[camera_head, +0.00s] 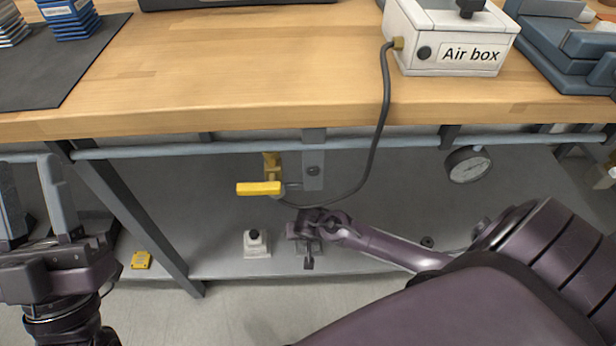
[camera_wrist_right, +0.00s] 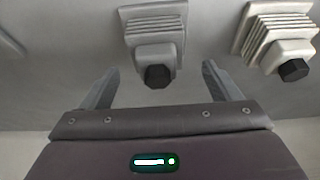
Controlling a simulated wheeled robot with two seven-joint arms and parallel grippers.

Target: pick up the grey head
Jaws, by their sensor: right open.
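The grey head (camera_wrist_right: 153,50) is a ribbed grey block with a black knob, seen in the right wrist view. My right gripper (camera_wrist_right: 160,72) is open, with one finger on each side of the head's lower part. I cannot tell whether the fingers touch it. In the head view my right gripper (camera_head: 308,228) is over the lower shelf under the bench, and it largely hides the grey head. My left gripper (camera_head: 28,185) is open and empty at the far left, in front of the bench.
A cream head (camera_head: 256,244) with a black knob stands beside the grey one; it also shows in the right wrist view (camera_wrist_right: 283,45). A yellow-handled valve (camera_head: 260,188), a hose (camera_head: 384,110) and a gauge (camera_head: 467,164) hang below the bench edge. A yellow item (camera_head: 141,260) lies at left.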

